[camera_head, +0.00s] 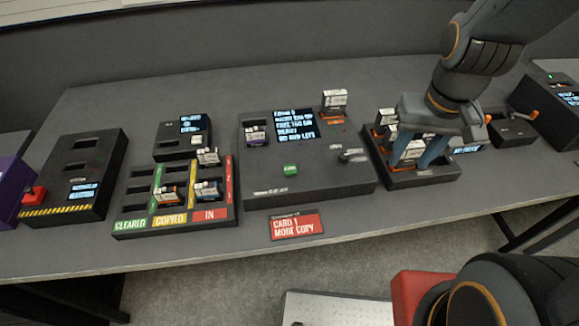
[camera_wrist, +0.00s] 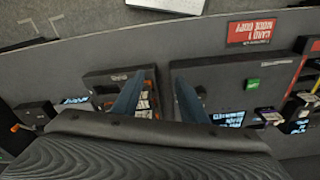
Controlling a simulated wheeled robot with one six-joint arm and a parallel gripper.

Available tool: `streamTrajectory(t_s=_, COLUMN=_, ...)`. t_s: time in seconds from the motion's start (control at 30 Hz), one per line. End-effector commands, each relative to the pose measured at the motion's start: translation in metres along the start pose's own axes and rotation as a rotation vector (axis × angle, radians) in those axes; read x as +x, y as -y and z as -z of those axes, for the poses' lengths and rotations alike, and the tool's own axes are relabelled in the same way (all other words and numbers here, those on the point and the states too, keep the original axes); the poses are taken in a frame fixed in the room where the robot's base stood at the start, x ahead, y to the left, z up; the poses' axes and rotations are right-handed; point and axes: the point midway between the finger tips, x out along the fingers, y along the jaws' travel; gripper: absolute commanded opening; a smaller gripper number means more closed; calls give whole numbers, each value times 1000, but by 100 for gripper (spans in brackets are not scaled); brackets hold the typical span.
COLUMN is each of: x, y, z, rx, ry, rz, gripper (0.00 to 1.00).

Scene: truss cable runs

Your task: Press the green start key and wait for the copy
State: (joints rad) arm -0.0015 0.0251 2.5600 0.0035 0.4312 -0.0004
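The green start key (camera_head: 290,170) sits on the front half of the dark copier box (camera_head: 262,187); it also shows in the wrist view (camera_wrist: 253,84). The copier's lit screen (camera_head: 294,125) carries text too small to read surely. One card (camera_head: 256,137) is in the slot left of the screen, and another card (camera_head: 335,98) stands upright at the back right. My gripper (camera_head: 412,163) is over the card tray right of the copier, well away from the key. In the wrist view its two fingers (camera_wrist: 160,82) are wide apart, with nothing seen held between them.
The dark tray (camera_head: 425,178) under my gripper holds several upright cards. A sorting rack (camera_head: 128,225) marked CLEARED, COPIED and IN holds several cards. A red sign (camera_head: 297,224) reads "CARD 1 MODE COPY". A box with a red part (camera_head: 88,165) stands left.

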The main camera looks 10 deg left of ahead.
Motion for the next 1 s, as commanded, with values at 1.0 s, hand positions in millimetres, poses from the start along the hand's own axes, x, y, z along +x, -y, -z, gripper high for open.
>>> streamTrajectory(t_s=1.0, x=0, y=0, z=0, rx=0, ry=0, rz=0, gripper=0)
